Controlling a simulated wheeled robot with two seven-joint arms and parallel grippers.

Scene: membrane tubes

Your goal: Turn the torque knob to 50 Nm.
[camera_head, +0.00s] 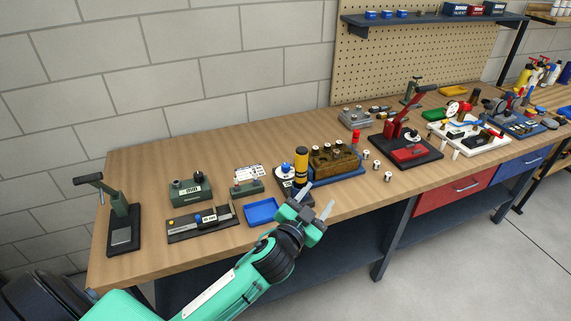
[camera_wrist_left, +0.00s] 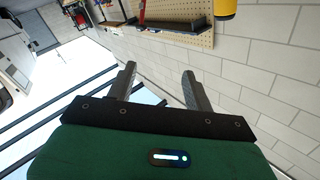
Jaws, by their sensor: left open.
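My left gripper (camera_head: 318,197) is open and empty in the head view, above the front edge of the bench. Its two separate fingers also show in the left wrist view (camera_wrist_left: 158,70), with nothing between them. My right gripper is in neither view.
A blue tray (camera_head: 261,211) lies left of the gripper. A brown block (camera_head: 333,160) and a red lever press (camera_head: 404,146) stand to the right.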

